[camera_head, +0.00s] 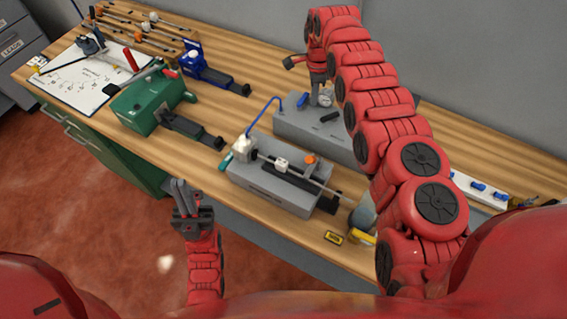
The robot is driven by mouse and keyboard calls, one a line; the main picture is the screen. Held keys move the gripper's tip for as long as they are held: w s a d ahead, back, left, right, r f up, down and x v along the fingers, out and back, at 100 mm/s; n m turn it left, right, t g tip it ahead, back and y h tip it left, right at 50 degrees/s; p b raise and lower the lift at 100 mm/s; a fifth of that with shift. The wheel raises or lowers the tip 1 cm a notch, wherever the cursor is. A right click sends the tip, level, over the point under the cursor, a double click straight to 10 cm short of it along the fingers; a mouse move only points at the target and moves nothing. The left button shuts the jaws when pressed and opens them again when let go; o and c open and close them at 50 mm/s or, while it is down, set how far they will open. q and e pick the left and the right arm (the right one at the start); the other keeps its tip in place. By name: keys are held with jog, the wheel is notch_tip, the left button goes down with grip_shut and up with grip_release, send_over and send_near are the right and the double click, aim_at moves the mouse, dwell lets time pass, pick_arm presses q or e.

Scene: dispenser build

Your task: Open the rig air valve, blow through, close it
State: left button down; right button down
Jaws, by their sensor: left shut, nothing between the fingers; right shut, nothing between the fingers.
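The rig is a grey box (262,186) near the bench's front edge, with a syringe-like barrel and a rod on top. A blue hose (262,112) runs from its left end to a second grey box (300,128) behind. That box carries a small blue part (303,100), perhaps the valve lever, and a black part (330,117). I cannot tell whether the valve is open. My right gripper (320,84) points down over the rear box, small and partly unclear, shut and apparently empty. My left gripper (179,184) is shut and empty in front of the bench, left of the rig.
A green device (145,103) and a blue device (204,68) stand to the left. A clipboard sheet (85,78) and several tools lie at the far left. My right arm covers the bench's right part.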

jog(key=shift+s+d+p, duration=0.1)
jog(key=shift+d+p, duration=0.05)
jog(key=shift+p, duration=0.7)
jog(key=shift+r, duration=0.2)
notch_tip(320, 180, up, 8)
jog(key=p, duration=0.7)
jog(key=shift+f+p, duration=0.15)
jog(key=shift+p, duration=0.2)
